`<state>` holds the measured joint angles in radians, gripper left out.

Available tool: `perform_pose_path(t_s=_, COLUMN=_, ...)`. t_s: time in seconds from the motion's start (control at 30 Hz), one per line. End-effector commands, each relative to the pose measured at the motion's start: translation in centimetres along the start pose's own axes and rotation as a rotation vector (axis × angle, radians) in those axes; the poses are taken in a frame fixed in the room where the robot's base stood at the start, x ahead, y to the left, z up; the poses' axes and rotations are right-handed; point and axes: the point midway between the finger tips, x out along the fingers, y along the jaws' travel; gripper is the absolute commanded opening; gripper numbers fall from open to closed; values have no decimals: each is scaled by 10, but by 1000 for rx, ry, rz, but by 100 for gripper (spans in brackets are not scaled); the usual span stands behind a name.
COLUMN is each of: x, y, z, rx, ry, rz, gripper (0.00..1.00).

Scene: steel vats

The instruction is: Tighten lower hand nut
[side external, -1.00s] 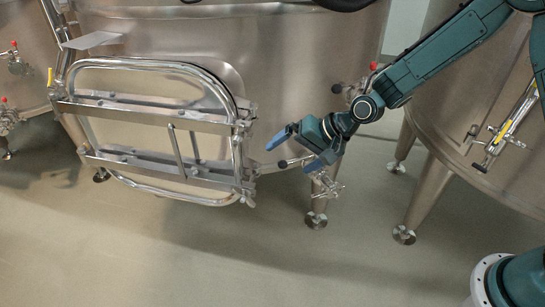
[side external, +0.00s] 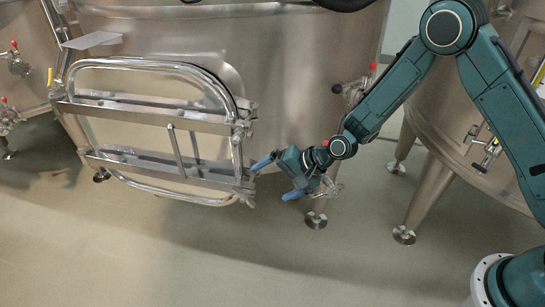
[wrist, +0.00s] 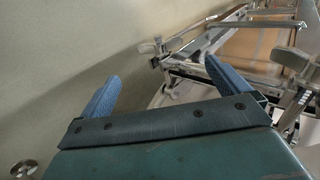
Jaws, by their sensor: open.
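The oval manway door (side external: 150,125) is closed on the steel vat, with two horizontal crossbars. The lower hand nut (side external: 249,190) is at the right end of the lower crossbar (side external: 165,172). In the wrist view the lower hand nut (wrist: 152,47) appears as a small winged metal piece ahead of the fingers. My gripper (side external: 278,178) is open and empty, just right of the nut, its blue fingers pointing left toward it. In the wrist view my gripper (wrist: 161,70) has its fingers spread wide, with the nut beyond the gap. The fingers do not appear to touch it.
The upper hand nut (side external: 245,113) is at the upper crossbar's right end. A valve (side external: 352,90) and a vat leg (side external: 318,208) are close to my arm. Another vat (side external: 440,180) stands at right. The floor (side external: 150,265) below the door is clear.

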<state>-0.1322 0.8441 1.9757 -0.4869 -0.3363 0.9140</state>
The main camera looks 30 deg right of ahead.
Motion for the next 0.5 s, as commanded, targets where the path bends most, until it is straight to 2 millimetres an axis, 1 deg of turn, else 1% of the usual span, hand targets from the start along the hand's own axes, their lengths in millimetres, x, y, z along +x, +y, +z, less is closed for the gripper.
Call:
perform_pose_path(t_s=0.17, x=18, y=1, z=1, rx=-1, ry=-2, rz=1, gripper=100)
perform_pose_path(t_s=0.5, x=64, y=1, z=1, rx=-2, ry=-2, rz=1, gripper=100)
